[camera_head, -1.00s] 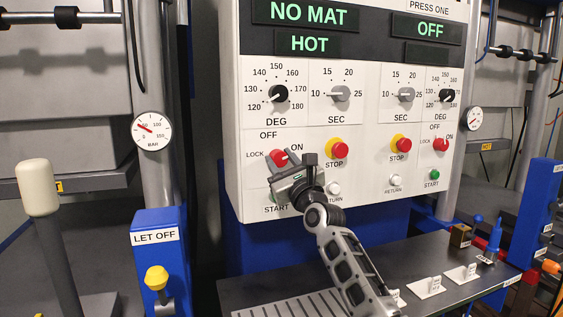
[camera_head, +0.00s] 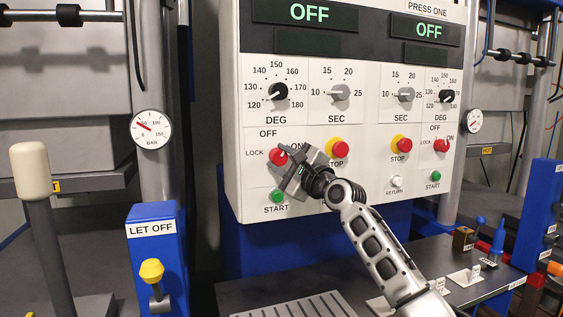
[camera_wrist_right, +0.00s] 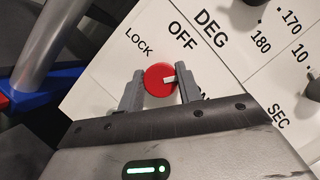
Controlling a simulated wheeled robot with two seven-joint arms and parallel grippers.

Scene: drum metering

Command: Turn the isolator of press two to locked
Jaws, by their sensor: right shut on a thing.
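The isolator of press two is a red round knob (camera_head: 277,156) on the left half of the white panel, with LOCK, OFF and ON around it. My right gripper (camera_head: 284,160) is shut on the knob, reaching in from the lower right and tilted. It partly covers the ON label. The display (camera_head: 310,14) above reads OFF. My left gripper is not in view.
A red and yellow STOP button (camera_head: 337,149) is close to the right of my gripper. A green START button (camera_head: 277,195) is just below. The press one isolator (camera_head: 441,146) is further right. A LET OFF post (camera_head: 153,258) stands at the left.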

